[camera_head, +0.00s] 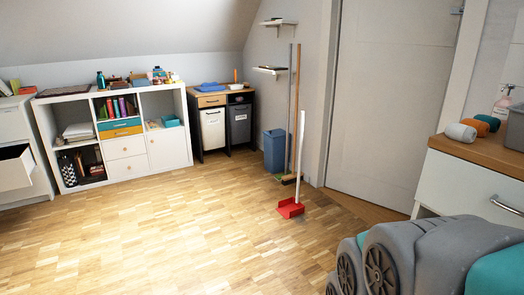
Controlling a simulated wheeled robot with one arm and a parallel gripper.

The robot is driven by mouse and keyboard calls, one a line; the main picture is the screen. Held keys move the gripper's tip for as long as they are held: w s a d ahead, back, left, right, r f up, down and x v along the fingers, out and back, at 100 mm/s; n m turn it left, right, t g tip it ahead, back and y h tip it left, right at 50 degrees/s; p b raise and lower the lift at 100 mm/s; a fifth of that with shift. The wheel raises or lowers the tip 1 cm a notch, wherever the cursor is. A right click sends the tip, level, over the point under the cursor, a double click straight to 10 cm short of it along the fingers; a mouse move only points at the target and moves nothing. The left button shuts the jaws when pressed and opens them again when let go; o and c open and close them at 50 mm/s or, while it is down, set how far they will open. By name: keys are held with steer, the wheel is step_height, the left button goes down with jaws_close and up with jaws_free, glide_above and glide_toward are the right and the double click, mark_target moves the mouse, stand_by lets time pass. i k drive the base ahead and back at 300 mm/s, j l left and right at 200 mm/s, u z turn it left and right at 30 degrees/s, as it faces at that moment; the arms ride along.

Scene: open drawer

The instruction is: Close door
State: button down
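A large pale grey door (393,95) stands in its white frame (327,95) on the right side of the room. A metal handle (457,11) shows near its upper right edge. The door looks nearly in line with its frame; I cannot tell whether it is fully shut. A small white cabinet door (167,148) in the white shelf unit (67,100) looks flush. Grey and teal parts at the lower right look like my own arm. I cannot make out my gripper in this view.
A white drawer (15,170) at far left hangs open. A red dustpan (290,208) with a tall handle, a broom (291,178) and a blue bin (274,150) stand left of the large door. A wood-topped counter (475,150) is at right. The middle floor is clear.

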mark_target(396, 57)
steer(key=i+j+z, duration=0.1)
steer(key=i, duration=0.45)
steer(key=i+j+z, duration=0.1)
steer(key=i, duration=0.45)
steer(key=i+j+z, duration=0.1)
steer(key=i+j, duration=0.15)
steer(key=i, duration=0.3)
